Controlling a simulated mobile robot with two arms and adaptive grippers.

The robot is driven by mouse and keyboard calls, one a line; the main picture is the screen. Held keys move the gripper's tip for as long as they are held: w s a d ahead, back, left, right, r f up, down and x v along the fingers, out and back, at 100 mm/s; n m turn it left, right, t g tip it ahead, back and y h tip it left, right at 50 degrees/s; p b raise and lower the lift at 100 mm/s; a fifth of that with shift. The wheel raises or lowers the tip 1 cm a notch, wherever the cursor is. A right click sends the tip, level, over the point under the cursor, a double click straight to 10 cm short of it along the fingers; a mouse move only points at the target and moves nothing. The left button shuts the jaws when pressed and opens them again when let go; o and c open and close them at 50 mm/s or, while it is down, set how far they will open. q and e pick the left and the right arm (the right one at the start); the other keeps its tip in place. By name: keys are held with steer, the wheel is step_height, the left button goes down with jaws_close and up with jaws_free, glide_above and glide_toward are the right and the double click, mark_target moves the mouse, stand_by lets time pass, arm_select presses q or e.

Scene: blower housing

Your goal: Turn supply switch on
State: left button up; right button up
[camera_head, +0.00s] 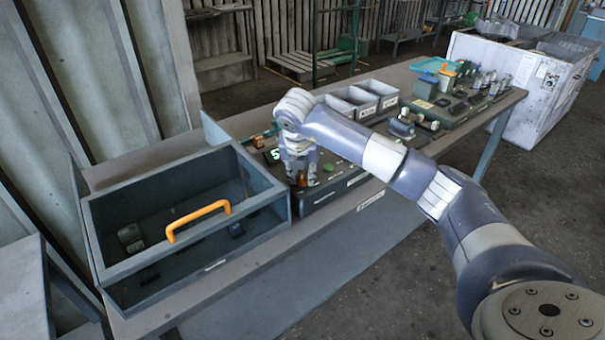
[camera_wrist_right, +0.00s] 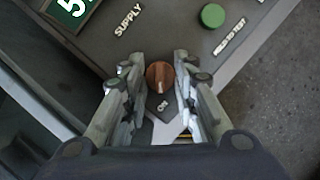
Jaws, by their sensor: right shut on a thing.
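The supply switch is a round brown knob (camera_wrist_right: 160,76) on a dark panel, seen in the right wrist view beside a SUPPLY label (camera_wrist_right: 128,19). A pale mark on the knob points toward the ON label (camera_wrist_right: 163,104). My right gripper (camera_wrist_right: 158,80) has its fingers on either side of the knob and is shut on it. In the head view my right gripper (camera_head: 303,178) reaches down over the panel box (camera_head: 335,185), and its fingers partly hide the knob. My left gripper is not in view.
A green button (camera_wrist_right: 212,15) and a lit display (camera_wrist_right: 73,10) are on the panel. A large open bin (camera_head: 180,250) with an orange handle (camera_head: 198,219) stands left of the panel. Grey trays (camera_head: 350,105) and another equipment board (camera_head: 455,105) lie farther along the bench.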

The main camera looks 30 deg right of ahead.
stand_by(0.4)
steer(key=o, duration=1)
steer(key=shift+r, duration=0.1)
steer(key=v, duration=1.1)
steer(key=shift+a+r, duration=0.2)
steer(key=shift+r, duration=0.15)
steer(key=shift+s, duration=0.15)
